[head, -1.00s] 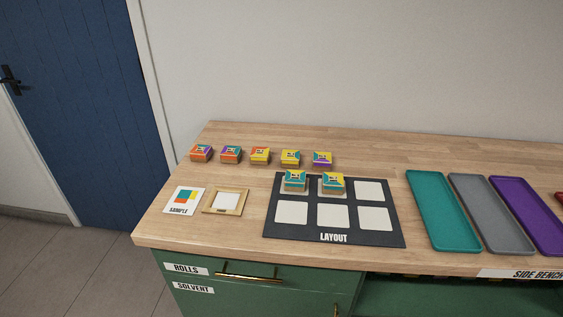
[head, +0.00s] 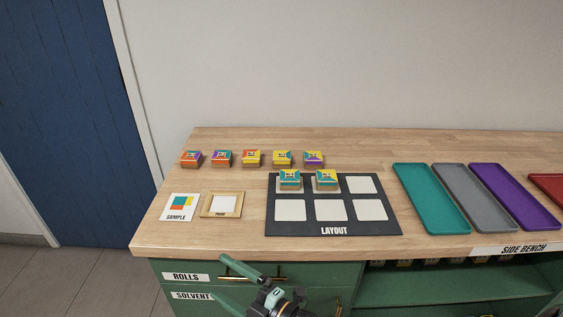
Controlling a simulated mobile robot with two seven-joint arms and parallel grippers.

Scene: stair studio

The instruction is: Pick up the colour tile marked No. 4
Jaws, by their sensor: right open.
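Several small colour tiles stand in a row at the back left of the bench: an orange and purple one (head: 191,159), an orange and teal one (head: 222,158), a yellow and orange one (head: 251,158), a yellow and teal one (head: 283,159) and a purple and yellow one (head: 313,159). Two more tiles, a left one (head: 290,179) and a right one (head: 326,179), sit on the layout board (head: 384,226). Their marks are too small to read, so I cannot tell which is No. 4. My right gripper (head: 228,279) is open, low in front of the drawers, apart from all tiles. My left gripper is out of view.
A sample card (head: 170,212) and a small wooden frame (head: 208,212) lie at the front left. Teal (head: 432,200), grey (head: 476,198), purple (head: 513,197) and red (head: 548,184) trays lie at the right. The bench's front edge is between my right gripper and the tiles.

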